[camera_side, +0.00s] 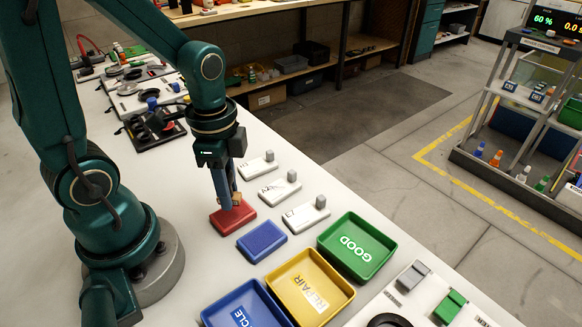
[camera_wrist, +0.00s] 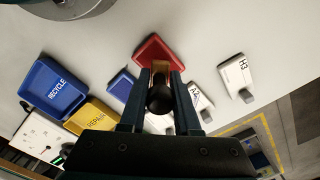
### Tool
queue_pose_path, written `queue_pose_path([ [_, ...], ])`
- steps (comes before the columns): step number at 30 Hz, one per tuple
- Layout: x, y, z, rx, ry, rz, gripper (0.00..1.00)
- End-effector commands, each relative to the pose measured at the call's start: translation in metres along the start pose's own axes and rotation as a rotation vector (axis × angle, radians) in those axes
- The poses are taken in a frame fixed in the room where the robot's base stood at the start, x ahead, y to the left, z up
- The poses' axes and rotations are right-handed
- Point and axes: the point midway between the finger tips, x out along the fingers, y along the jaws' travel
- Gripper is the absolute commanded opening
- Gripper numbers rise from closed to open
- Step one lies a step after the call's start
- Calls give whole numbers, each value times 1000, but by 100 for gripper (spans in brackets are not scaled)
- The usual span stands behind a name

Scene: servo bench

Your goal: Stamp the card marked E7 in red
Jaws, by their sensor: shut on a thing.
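My gripper (camera_side: 226,196) is shut on a stamp with a dark round knob (camera_wrist: 158,99) and a tan block (camera_side: 237,198). It holds the stamp over the red ink pad (camera_side: 228,218); whether they touch I cannot tell. The red pad also shows past the fingertips in the wrist view (camera_wrist: 152,51). Three white cards with grey blocks lie to its right in the side view: the far one (camera_side: 253,168), the middle one (camera_side: 274,192) and the near one (camera_side: 300,219). The wrist view reads H3 (camera_wrist: 232,75) and A2 (camera_wrist: 197,95). The third card is mostly hidden there; no E7 mark is readable.
A blue ink pad (camera_side: 262,241) lies beside the red one. Nearer stand the green GOOD tray (camera_side: 325,236), the yellow REPAIR tray (camera_side: 275,287) and the blue RECYCLE tray (camera_side: 210,313). The bench's right edge runs just beyond the cards.

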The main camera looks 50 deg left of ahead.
Motion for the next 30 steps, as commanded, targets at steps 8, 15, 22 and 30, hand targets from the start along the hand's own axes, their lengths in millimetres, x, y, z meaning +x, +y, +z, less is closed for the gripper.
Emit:
queue_pose_path([
  [8,-22,-1,-1,0,3,-4,0],
  [15,-38,-1,-1,0,2,-2,0],
  [22,-40,0,0,0,0,0,0],
  [30,-43,-4,-3,-51,2,-4,0],
])
